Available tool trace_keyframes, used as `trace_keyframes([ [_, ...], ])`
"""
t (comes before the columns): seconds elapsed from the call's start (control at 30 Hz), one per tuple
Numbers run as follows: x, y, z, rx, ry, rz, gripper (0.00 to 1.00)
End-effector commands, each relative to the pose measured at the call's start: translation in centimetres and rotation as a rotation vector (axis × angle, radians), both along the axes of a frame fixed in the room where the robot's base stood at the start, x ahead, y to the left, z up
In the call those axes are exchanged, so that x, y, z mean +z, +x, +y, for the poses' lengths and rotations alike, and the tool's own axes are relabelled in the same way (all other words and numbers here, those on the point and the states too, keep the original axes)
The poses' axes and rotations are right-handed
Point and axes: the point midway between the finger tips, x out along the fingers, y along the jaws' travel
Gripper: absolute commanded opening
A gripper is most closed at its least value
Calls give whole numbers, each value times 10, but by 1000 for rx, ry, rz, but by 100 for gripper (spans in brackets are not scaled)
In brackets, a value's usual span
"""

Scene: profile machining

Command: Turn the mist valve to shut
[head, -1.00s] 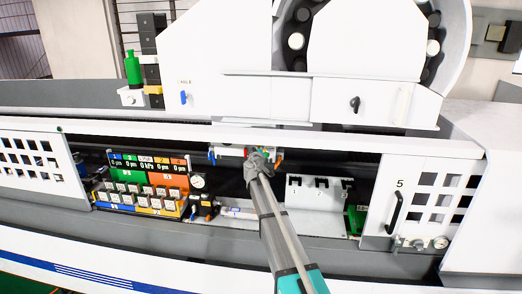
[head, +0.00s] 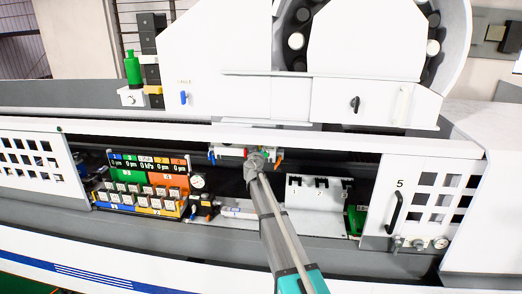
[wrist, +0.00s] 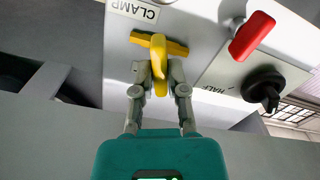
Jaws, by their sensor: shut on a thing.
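My gripper (wrist: 160,80) is shut on a yellow lever (wrist: 158,56) on a pale panel (wrist: 195,40), with one finger on each side of its stem. A label reading CLAMP (wrist: 133,10) sits above it. A black knob (wrist: 263,88) with a HALF mark (wrist: 214,89) beside it is on the right in the wrist view; no label naming the mist valve is readable. In the head view, my gripper (head: 256,160) reaches into the machine opening and hides the lever.
A red handle (wrist: 252,36) stands close right of the yellow lever. In the head view, an orange handle (head: 279,158) is beside my gripper. A gauge block (head: 198,182) is at the left and a numbered white rack (head: 318,200) at the right.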

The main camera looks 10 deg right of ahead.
Motion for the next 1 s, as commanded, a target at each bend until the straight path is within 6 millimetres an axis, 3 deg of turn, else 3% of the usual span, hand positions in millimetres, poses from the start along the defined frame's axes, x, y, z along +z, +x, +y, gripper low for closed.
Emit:
trace_keyframes([
  [0.23, -1, -1, 0, -1, 53, -17, 0],
  [0.7, -1, -1, 0, -1, 359, -116, 0],
  [0.73, -1, -2, 0, -1, 356, -115, 24],
  [0.93, 0, -1, 0, -1, 351, -113, 61],
  [1.0, 0, -1, 0, -1, 350, -114, 63],
])
